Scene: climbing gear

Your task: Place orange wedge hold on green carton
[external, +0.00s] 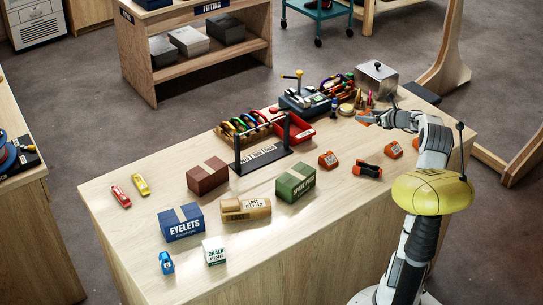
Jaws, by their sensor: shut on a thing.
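My gripper (368,120) is above the back right part of the bench, behind and to the right of the carton. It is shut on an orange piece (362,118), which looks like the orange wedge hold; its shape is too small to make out. Other orange blocks (328,160) sit on the bench right of the carton, one (393,149) below my forearm.
A black and orange tool (367,169) lies right of the carton. A dark rack (263,150) stands behind it. The front right of the bench (330,215) is clear.

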